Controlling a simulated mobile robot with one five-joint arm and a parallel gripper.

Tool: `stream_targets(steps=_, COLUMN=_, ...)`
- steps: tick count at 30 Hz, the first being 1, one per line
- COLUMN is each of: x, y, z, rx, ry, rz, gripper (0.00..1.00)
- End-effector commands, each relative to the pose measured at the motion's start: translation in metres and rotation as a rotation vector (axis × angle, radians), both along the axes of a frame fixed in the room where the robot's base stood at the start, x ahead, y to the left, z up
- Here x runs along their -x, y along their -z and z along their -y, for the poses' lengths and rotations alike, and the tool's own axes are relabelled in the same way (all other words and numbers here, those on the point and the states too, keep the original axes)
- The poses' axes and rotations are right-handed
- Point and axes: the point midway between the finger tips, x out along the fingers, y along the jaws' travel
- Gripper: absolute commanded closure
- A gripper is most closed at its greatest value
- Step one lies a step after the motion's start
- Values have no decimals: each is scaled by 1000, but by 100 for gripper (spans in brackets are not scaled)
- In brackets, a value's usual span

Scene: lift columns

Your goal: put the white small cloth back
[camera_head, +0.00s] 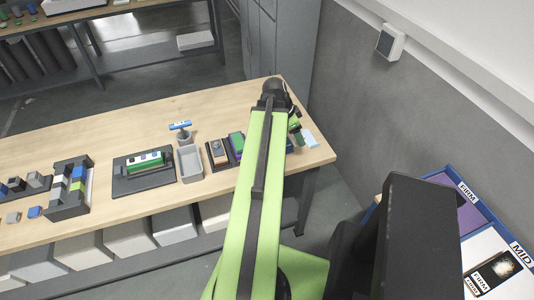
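My green arm stretches over the wooden table (100,130) to its right end. Its dark far joint is at the table's back edge. My gripper's fingers cannot be made out; they are hidden by the arm or too small to tell, so neither their opening nor anything held shows. A small pale, bluish-white flat piece (309,138) lies at the table's right end, just right of my arm. It may be a cloth, but I cannot tell. Small green items (296,127) show between it and the arm. No other white cloth can be made out.
Left of my arm are a dark tray with blocks (218,153), a grey bin (190,164), a dark board with a green device (146,162) and a block rack (70,188). A grey wall (370,110) stands right. Blue-edged trays marked FIRM and MID (497,245) are lower right.

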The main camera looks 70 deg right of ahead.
Motion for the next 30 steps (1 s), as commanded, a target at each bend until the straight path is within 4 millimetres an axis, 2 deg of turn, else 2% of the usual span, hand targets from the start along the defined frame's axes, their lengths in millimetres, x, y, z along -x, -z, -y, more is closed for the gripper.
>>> stream_targets(steps=4, x=-25, y=22, z=-1, rx=-1, ry=-5, rz=-1, gripper=70)
stream_targets(steps=9, x=-71, y=51, z=-4, rx=-1, ry=-5, rz=-1, gripper=70)
stream_targets(steps=15, x=-109, y=70, z=-7, rx=-1, ry=-2, rz=0, gripper=70)
stream_targets(steps=18, x=-115, y=71, z=-9, rx=-1, ry=0, rz=-1, gripper=70)
stream_targets(steps=23, x=-116, y=74, z=-9, rx=0, ry=1, rz=0, gripper=70)
stream_targets(steps=30, x=-115, y=114, z=-9, rx=0, ry=1, rz=0, gripper=70)
